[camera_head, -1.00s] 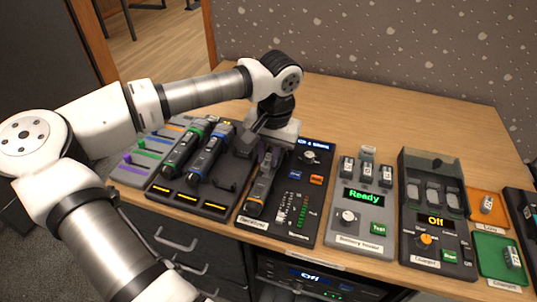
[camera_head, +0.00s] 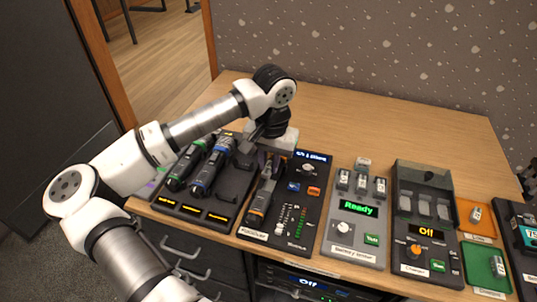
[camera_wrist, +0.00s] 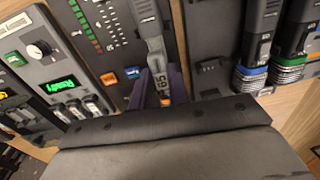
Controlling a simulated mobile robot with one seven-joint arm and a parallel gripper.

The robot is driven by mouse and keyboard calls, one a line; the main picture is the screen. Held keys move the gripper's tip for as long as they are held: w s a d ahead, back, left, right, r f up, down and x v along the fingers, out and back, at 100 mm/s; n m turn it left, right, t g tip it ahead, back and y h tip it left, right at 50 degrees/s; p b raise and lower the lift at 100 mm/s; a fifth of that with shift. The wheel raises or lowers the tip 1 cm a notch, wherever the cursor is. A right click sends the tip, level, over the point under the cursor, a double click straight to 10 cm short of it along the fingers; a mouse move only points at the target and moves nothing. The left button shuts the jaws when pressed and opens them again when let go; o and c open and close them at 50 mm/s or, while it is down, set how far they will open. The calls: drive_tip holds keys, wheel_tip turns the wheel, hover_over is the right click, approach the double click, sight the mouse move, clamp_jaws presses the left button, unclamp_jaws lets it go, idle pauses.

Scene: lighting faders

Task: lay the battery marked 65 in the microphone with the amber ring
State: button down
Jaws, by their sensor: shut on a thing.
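The microphone with the amber ring (camera_head: 260,205) is dark and lies along the left side of the mixer panel. In the wrist view its dark body (camera_wrist: 148,18) runs toward my jaws, and a small amber band (camera_wrist: 165,101) shows at the near end. The battery marked 65 (camera_wrist: 160,80) is light grey, in line with the microphone and between my purple fingers. My gripper (camera_head: 268,168) is shut on this battery at the microphone's rear end; it also shows in the wrist view (camera_wrist: 158,90). The palm hides part of that end. I cannot tell whether the battery touches the bay floor.
Microphones with green (camera_head: 184,168) and blue (camera_head: 208,170) rings lie in a dark rack to the left. To the right stand a tester reading "Ready" (camera_head: 345,236), a charger reading "Off" (camera_head: 413,265), and orange and green trays (camera_head: 478,268). The table behind is clear.

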drive_tip(key=shift+r+p, duration=0.4)
drive_tip(key=shift+p, duration=0.35)
drive_tip(key=shift+s+f+h+p, duration=0.1)
drive_tip(key=shift+h+p, duration=0.2)
drive_tip(key=shift+p, duration=0.1)
drive_tip(key=shift+a+f, duration=0.1)
drive_tip(key=shift+f, duration=0.05)
drive_tip(key=shift+f+b, duration=0.3)
drive_tip(key=shift+f, duration=0.7)
wheel_tip(320, 180, down, 3)
drive_tip(key=b, duration=0.3)
drive_tip(key=shift+f, duration=0.1)
drive_tip(key=shift+b, duration=0.9)
drive_tip(key=shift+f+b, duration=0.5)
drive_tip(key=shift+b, duration=0.45)
